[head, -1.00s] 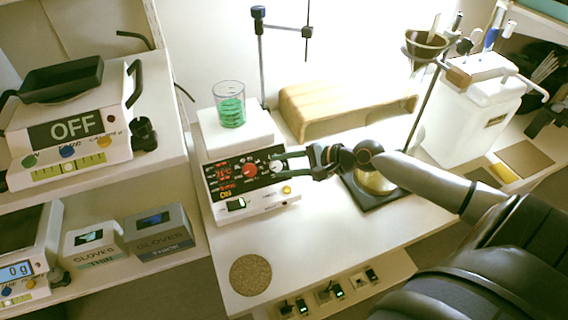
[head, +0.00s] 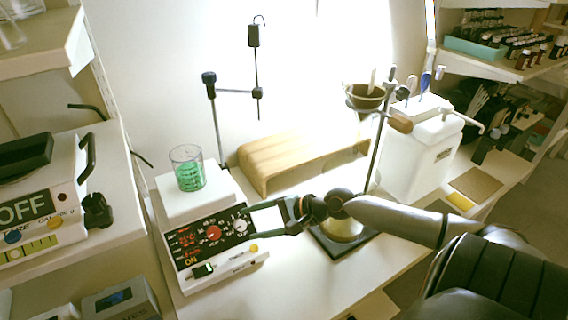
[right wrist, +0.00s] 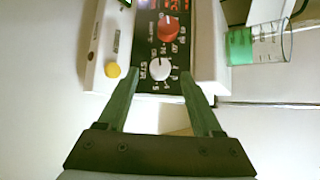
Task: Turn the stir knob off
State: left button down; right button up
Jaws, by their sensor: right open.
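The stirrer hotplate (head: 175,205) stands on the bench with a beaker of green liquid (head: 190,172) on its top. Its black front panel has lit red digits, a red knob (head: 213,233) and, right of it, the white stir knob (head: 239,226). My right gripper (head: 252,222) is open and empty, level with the stir knob from the right. In the right wrist view the stir knob (right wrist: 159,69) appears between the two fingertips (right wrist: 160,76), and the red knob (right wrist: 168,27) lies beyond. Contact with the knob cannot be told. My left gripper is out of view.
A yellow button (right wrist: 112,71) sits beside the panel. A scale with an OFF sign (head: 28,207) stands left.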

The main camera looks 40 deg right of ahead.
pick_arm(q)
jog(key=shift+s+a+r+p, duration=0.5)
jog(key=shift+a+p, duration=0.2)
jog(key=shift+p, duration=0.35)
pick_arm(e)
jog(key=v, duration=1)
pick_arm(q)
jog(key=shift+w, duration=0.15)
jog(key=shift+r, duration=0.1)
